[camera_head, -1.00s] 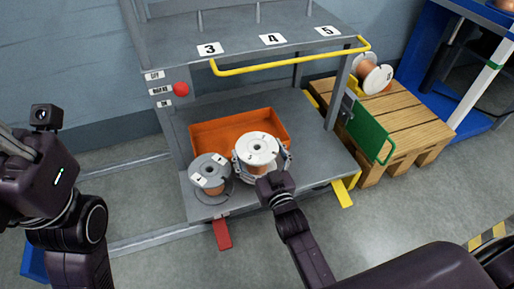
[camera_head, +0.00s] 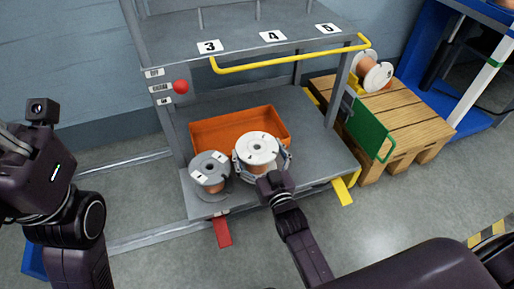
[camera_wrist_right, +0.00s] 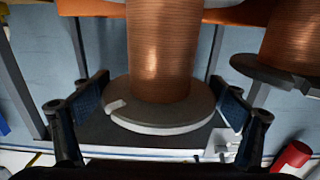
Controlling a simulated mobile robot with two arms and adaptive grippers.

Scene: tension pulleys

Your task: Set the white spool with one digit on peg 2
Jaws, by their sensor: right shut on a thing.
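A white spool (camera_head: 258,146) wound with copper wire stands upright at the front of the rack's lower shelf. The marks on its top are too small to read. My right gripper (camera_head: 263,165) is shut around it, one finger on each side. In the right wrist view, the spool's lower disc (camera_wrist_right: 162,108) sits between the finger pads (camera_wrist_right: 160,100). A grey spool (camera_head: 210,168) with white labels stands just left of it. The peg labels 3 (camera_head: 209,48), 4 (camera_head: 273,38) and 5 (camera_head: 328,29) show on the upper shelf; peg 2 cannot be identified. My left gripper (camera_head: 14,142) is cut by the left edge.
An orange bin (camera_head: 215,131) lies behind the spools. A yellow rail (camera_head: 285,63) runs along the upper shelf's front. Red (camera_head: 222,232) and yellow (camera_head: 343,192) pedals stick out below. A wooden pallet (camera_head: 410,115) with another white spool (camera_head: 372,72) and a green panel (camera_head: 371,132) stand right.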

